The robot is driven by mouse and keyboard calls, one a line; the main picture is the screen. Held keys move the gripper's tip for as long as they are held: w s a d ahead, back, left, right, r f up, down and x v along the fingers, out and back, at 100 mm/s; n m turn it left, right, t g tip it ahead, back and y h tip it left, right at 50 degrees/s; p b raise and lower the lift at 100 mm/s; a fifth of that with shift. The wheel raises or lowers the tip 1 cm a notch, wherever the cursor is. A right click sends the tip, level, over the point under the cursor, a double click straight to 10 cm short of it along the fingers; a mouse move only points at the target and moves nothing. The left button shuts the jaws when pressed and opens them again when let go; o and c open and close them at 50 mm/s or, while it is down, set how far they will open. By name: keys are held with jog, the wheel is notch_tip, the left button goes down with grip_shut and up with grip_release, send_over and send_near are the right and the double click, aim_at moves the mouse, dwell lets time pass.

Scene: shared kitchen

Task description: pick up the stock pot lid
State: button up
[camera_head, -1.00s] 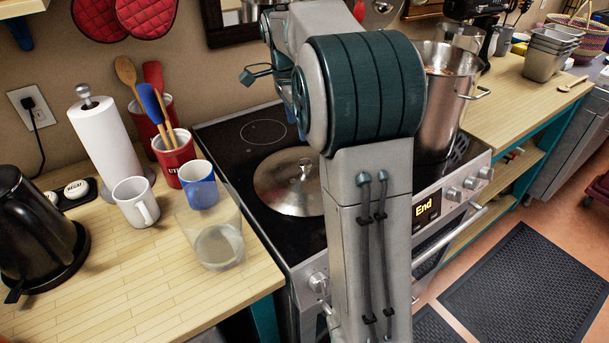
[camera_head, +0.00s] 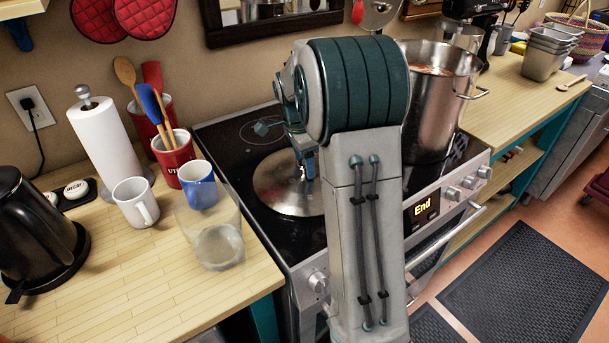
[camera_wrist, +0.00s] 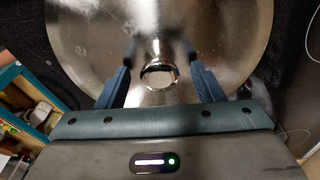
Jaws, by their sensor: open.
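The stock pot lid (camera_head: 270,190) is a round shiny metal disc lying on the black stovetop, left of the stock pot. In the wrist view the lid (camera_wrist: 210,30) fills the upper middle, and its round knob (camera_wrist: 159,75) shows between my fingers. My gripper (camera_wrist: 157,85) is open, with one blue finger on each side of the knob and a gap on both sides. In the head view my gripper (camera_head: 303,165) is over the lid, partly hidden by my arm. Whether the fingers touch the lid is unclear.
The tall metal stock pot (camera_head: 435,110) stands on the stove's right side. On the left counter are a clear container (camera_head: 218,245), a blue cup (camera_head: 198,185), a white mug (camera_head: 136,203), a red utensil crock (camera_head: 176,158), a paper towel roll (camera_head: 105,140) and a black kettle (camera_head: 40,235).

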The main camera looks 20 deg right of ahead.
grip_shut()
jog(key=shift+r, duration=0.15)
